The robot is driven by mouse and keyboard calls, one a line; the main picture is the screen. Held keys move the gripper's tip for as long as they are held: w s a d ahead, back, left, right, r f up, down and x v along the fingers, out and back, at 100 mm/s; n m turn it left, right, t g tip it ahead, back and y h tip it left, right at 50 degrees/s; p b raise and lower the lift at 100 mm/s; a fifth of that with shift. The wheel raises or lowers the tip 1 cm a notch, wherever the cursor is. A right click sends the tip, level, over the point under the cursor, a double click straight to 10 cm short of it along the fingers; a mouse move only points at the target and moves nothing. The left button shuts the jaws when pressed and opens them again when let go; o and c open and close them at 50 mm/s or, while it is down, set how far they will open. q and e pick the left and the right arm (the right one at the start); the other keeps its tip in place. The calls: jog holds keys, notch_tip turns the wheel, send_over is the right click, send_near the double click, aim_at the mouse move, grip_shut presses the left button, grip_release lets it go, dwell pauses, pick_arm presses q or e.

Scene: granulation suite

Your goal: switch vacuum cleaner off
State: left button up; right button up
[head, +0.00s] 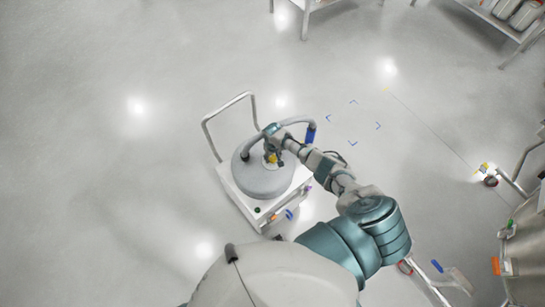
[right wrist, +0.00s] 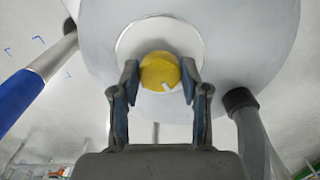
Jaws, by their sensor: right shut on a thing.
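The vacuum cleaner (head: 262,180) is a round grey drum on a white wheeled cart with a metal push handle. A yellow knob (right wrist: 160,71) with a small white mark sits on a white disc (right wrist: 125,45) on the drum's top. My right gripper (right wrist: 159,75) has its two fingers on either side of the knob and is shut on it. In the head view the right gripper (head: 272,154) is over the drum's top and partly hides the knob. My left gripper is not in view.
A grey hose (head: 292,121) with a blue end piece (head: 310,136) arcs from the drum. Blue corner marks (head: 353,143) lie on the floor to the right. The floor at left is clear.

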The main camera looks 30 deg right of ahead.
aim_at(272, 157)
jog(key=n, duration=0.3)
jog(key=shift+w+d+r+n, duration=0.1)
jog(key=shift+w+r+n, duration=0.05)
jog(key=shift+w+n, duration=0.15)
jog(key=shift+n, duration=1.5)
jog(key=shift+w, duration=0.1)
jog(key=o, duration=1)
jog(key=shift+o, duration=0.7)
notch_tip(272, 157, up, 12)
jog(key=shift+f, duration=0.2)
